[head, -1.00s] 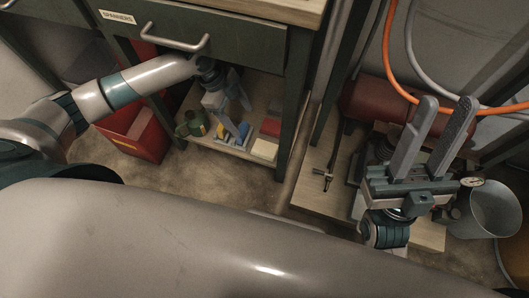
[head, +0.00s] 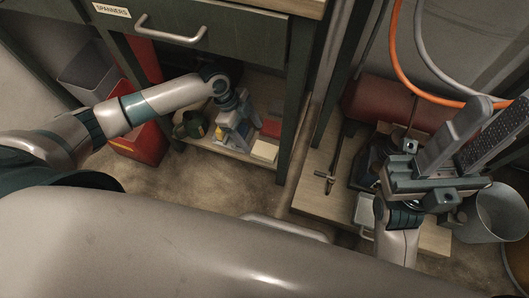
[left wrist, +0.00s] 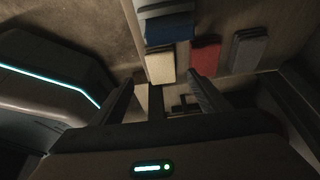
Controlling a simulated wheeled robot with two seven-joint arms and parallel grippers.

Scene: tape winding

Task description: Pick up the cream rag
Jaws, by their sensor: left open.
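The cream rag (head: 264,150) lies folded on the low shelf under the drawer, at its front right. In the left wrist view the cream rag (left wrist: 162,66) is just beyond the gap between the fingers. My left gripper (head: 234,142) is open and reaches down over the shelf, left of the cream rag. Its two fingers also show in the left wrist view (left wrist: 163,92), with nothing between them. My right gripper (head: 493,122) is open and empty, raised at the right of the head view.
A red rag (head: 271,127) lies behind the cream one; a grey rag (left wrist: 248,50) and a blue one (left wrist: 169,27) show in the left wrist view. The drawer (head: 200,22) hangs above the shelf (head: 225,151). A table leg (head: 293,95) stands right. A red bin (head: 142,143) stands left.

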